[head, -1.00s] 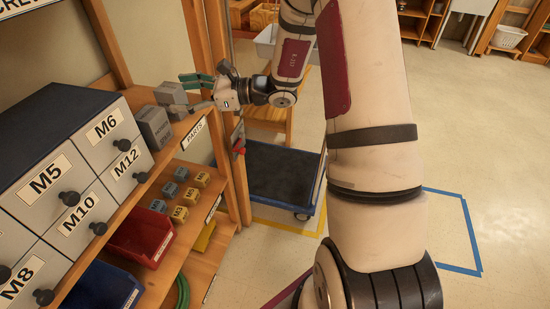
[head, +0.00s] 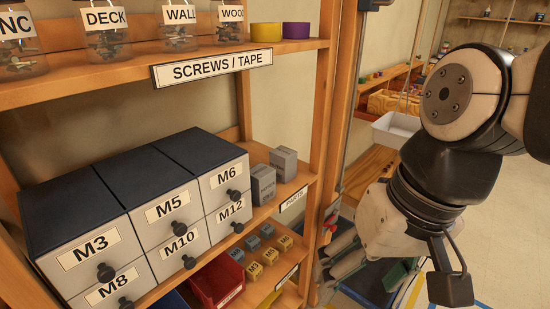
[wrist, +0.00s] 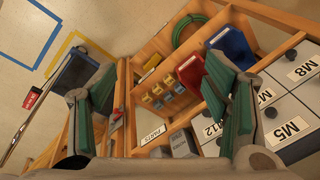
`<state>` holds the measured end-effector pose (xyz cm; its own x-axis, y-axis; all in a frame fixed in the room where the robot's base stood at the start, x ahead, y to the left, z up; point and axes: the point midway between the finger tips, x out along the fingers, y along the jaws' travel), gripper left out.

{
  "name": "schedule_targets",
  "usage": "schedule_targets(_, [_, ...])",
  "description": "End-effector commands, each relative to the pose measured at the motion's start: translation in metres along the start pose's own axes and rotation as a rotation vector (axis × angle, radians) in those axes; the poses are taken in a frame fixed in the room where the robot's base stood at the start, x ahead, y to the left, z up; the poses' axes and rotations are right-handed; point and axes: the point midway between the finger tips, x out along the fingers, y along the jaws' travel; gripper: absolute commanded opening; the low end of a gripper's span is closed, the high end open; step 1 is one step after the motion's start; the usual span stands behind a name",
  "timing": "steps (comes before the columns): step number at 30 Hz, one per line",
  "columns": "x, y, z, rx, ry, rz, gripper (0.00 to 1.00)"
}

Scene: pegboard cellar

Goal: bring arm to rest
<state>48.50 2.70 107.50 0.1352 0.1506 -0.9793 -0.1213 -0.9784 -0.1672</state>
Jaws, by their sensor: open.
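My arm (head: 470,100) is folded at the right of the head view, with its wrist hanging downward. My gripper (head: 368,272) is low beside the shelf's right post, partly hidden by the wrist. In the wrist view, its two green-padded fingers stand wide apart with nothing held between them. The shelf shows between and beyond the fingers, and no contact can be made out.
The wooden shelf bears M-labelled drawers (head: 175,215), two grey blocks (head: 284,164), small yellow and grey blocks, a red bin (head: 217,280) and jars (head: 108,42). A white bin (head: 394,130) stands behind. Floor is open at right.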

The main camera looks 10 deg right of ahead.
Motion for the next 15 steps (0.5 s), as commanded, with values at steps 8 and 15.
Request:
schedule_targets(8, [-0.009, 0.030, 0.011, -0.143, 0.109, 0.135, 0.70])
schedule_targets(15, [-0.009, 0.031, 0.010, -0.146, 0.111, 0.139, 0.70])
